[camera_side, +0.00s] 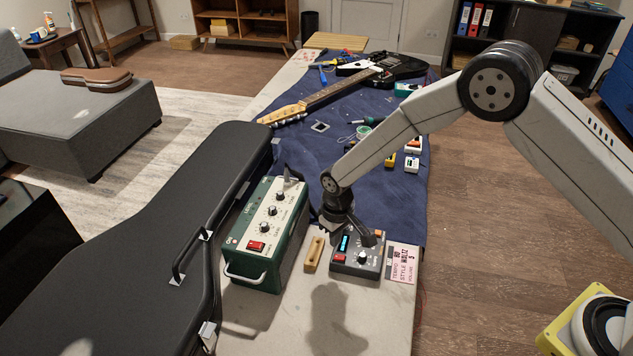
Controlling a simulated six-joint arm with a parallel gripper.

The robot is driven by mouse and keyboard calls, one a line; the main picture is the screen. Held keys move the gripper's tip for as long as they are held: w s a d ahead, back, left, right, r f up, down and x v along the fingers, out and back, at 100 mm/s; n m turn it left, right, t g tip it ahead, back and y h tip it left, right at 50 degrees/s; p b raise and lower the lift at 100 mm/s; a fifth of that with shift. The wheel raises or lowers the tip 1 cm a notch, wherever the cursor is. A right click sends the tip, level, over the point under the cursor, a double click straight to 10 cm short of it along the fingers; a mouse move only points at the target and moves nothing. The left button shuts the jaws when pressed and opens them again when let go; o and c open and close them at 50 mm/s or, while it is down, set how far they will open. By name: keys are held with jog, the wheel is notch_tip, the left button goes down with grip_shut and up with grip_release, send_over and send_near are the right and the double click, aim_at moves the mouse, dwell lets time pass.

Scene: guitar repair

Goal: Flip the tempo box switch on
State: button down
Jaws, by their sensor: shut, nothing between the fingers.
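The tempo box (373,268) is a small dark grey unit near the front end of the bench. It has a lit cyan display (344,243), a red switch (339,258) at its front left, a pale knob (362,257) and an orange patch at its back right corner. Which way the red switch is tipped is too small to tell. My gripper (371,242) is shut and empty, pointing down over the back part of the tempo box, behind the knob and to the right of the display. Whether its tips touch the box I cannot tell.
A green amplifier box (287,238) with its own red switch stands left of the tempo box. A wooden block (314,254) lies between them, and a printed card (402,262) lies on the right. A black guitar case (150,240) lies further left. Guitar (340,90) and pedals lie behind.

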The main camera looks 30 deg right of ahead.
jog(key=shift+r, duration=1.15)
jog(key=shift+d+r, duration=0.1)
jog(key=shift+r, duration=0.1)
jog(key=s+d+r+m+t, duration=0.1)
jog(key=s+d+r+m, duration=0.1)
jog(key=s+d+r, duration=0.95)
jog(key=s, duration=0.2)
jog(key=s+d+r+m+t, duration=0.1)
jog(key=s+d+r, duration=0.1)
jog(key=s+d, duration=0.2)
jog(key=shift+s+d+r+t, duration=0.2)
jog(key=shift+s+r+t, duration=0.15)
jog(key=shift+s, duration=0.55)
